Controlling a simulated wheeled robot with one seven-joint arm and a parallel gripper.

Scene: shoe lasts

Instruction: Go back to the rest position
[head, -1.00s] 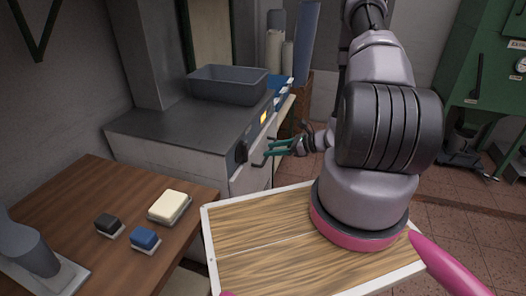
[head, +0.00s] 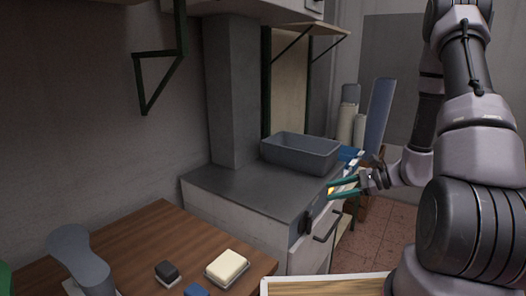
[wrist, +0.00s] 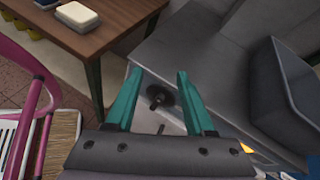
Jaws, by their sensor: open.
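My gripper (head: 345,187) has two green fingers, spread apart with nothing between them. In the head view it is held in the air in front of the grey-topped cabinet, near its front right corner. In the wrist view the open fingers (wrist: 158,84) point toward the cabinet's front, where a dark round knob (wrist: 160,97) shows in the gap behind them. I cannot tell the exact distance to the cabinet.
A grey bin (head: 300,152) stands on the cabinet (head: 235,192). A wooden table (head: 128,238) at lower left holds a grey shoe last (head: 80,258), a black block (head: 168,272), a blue block (head: 197,290) and a cream block (head: 227,267). A wood-topped tray (head: 325,287) is at the bottom.

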